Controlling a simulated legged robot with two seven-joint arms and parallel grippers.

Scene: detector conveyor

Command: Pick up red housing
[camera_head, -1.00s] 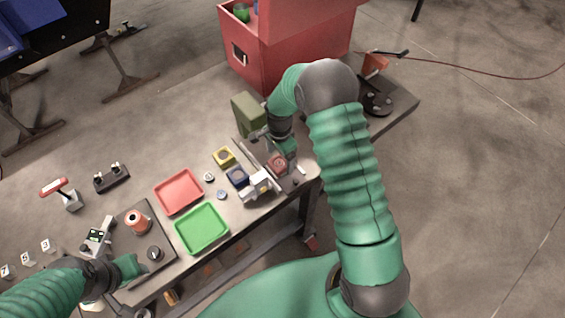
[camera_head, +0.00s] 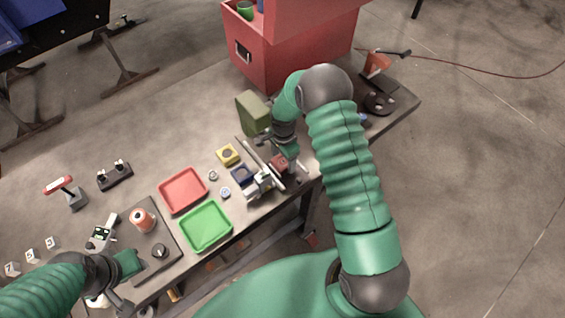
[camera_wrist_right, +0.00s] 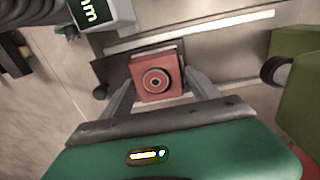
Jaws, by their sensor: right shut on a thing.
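The red housing (camera_head: 280,161) is a small red block; in the right wrist view (camera_wrist_right: 156,80) it shows a dark round ring on its face. My right gripper (camera_head: 284,160) is at the conveyor fixture. Its two fingers (camera_wrist_right: 158,88) lie on either side of the housing and are shut on it. I cannot tell whether the housing is clear of the surface below. My left gripper (camera_head: 122,304) is low at the left, over the front of the table; its fingers are too small to judge.
A yellow housing (camera_head: 228,154) and a dark blue housing (camera_head: 242,175) lie left of the right gripper. A red tray (camera_head: 183,191) and a green tray (camera_head: 206,226) lie farther left. An olive box (camera_head: 254,113) stands close behind the right gripper. A large red bin (camera_head: 270,60) is at the back.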

